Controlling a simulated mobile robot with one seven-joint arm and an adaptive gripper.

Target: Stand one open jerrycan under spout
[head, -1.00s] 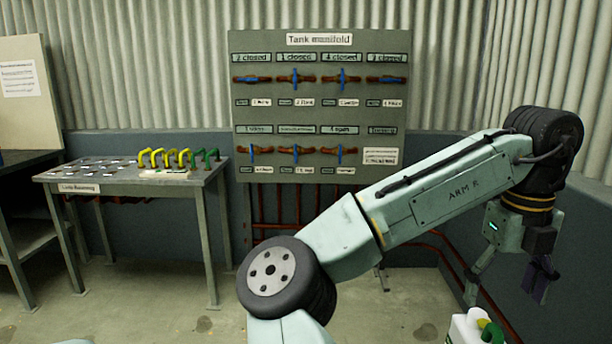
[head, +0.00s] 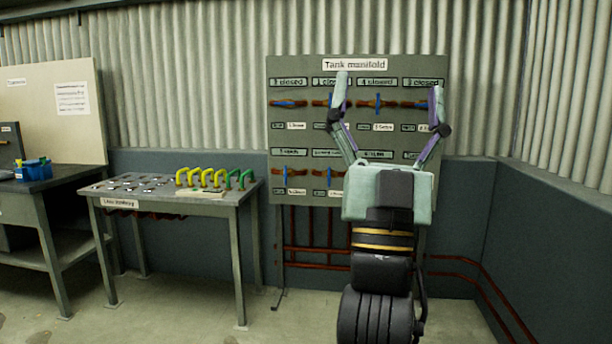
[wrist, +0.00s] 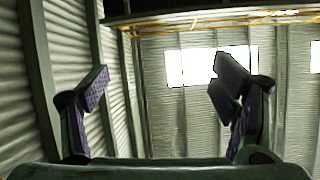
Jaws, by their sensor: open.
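My gripper (head: 388,100) is raised in front of the tank manifold board in the head view, its two fingers spread wide and pointing up. The wrist view also shows my gripper (wrist: 160,90) open, with nothing between the fingers. No jerrycan shows in either current view. No spout can be made out.
The tank manifold board (head: 300,68) carries several valves with red and blue handles, partly hidden by my gripper. A grey table (head: 150,207) with several yellow and green bent pieces (head: 213,178) stands left of it. A workbench (head: 45,190) with a blue container (head: 34,170) is at far left. Red pipes (head: 310,250) run low along the wall.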

